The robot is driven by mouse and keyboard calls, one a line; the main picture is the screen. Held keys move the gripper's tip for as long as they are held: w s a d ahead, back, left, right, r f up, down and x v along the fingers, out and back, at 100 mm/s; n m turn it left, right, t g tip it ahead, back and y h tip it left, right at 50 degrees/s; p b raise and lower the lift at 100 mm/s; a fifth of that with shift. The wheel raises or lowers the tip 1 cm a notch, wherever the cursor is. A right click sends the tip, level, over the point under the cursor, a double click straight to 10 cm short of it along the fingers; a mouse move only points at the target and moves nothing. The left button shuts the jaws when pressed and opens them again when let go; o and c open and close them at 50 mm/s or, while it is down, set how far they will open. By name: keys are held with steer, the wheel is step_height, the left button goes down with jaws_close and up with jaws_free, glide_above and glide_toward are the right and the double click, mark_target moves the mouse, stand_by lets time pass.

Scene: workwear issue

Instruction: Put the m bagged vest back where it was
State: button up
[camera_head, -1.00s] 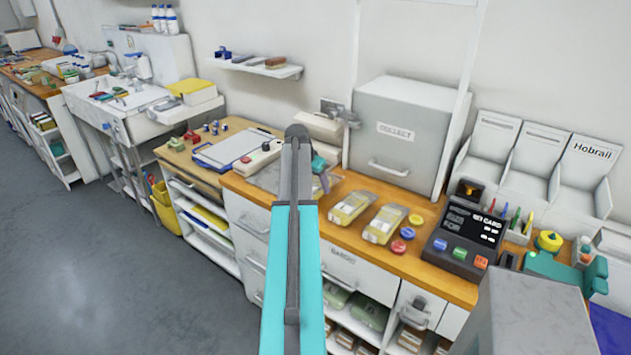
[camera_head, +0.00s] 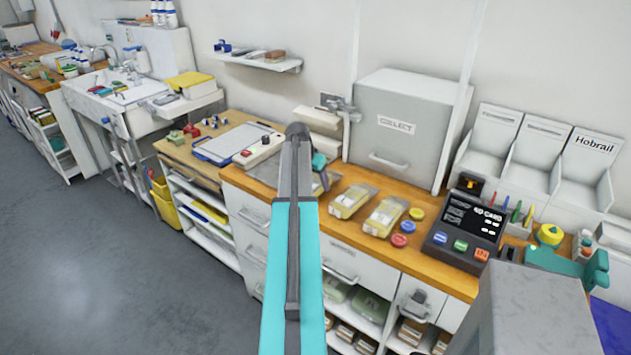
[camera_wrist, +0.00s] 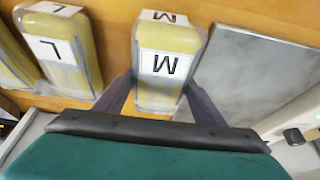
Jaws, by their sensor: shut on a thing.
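The M bagged vest (camera_wrist: 168,40) is a yellow pack in clear wrap with white labels marked M. In the wrist view it lies between the two dark fingers of my gripper (camera_wrist: 160,82), which is shut on it over the wooden counter. I cannot tell whether the pack touches the counter. In the head view my arm hides most of my gripper (camera_head: 322,178) and the held pack. A bagged vest marked L (camera_wrist: 62,50) lies to its left in the wrist view and also shows in the head view (camera_head: 352,201).
Another yellow pack (camera_head: 385,217) lies right of the L one. A grey plate (camera_wrist: 255,75) lies close to the M pack's right in the wrist view. A card terminal (camera_head: 464,232), coloured discs (camera_head: 400,240) and a grey cabinet (camera_head: 405,130) stand on the counter.

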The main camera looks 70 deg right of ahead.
steer(key=shift+f+b, duration=0.3)
steer(key=shift+f, duration=0.25)
steer(key=o, duration=1.3)
steer(key=shift+w+r, duration=0.1)
steer(key=shift+w, duration=0.05)
steer(key=shift+r, duration=0.1)
steer(key=shift+w+r, duration=0.1)
steer(key=shift+r, duration=0.1)
steer(key=s+b+v, duration=0.1)
steer(key=b+v, duration=0.2)
steer(key=v, duration=1)
steer(key=shift+a, duration=0.25)
steer(key=shift+w, duration=0.1)
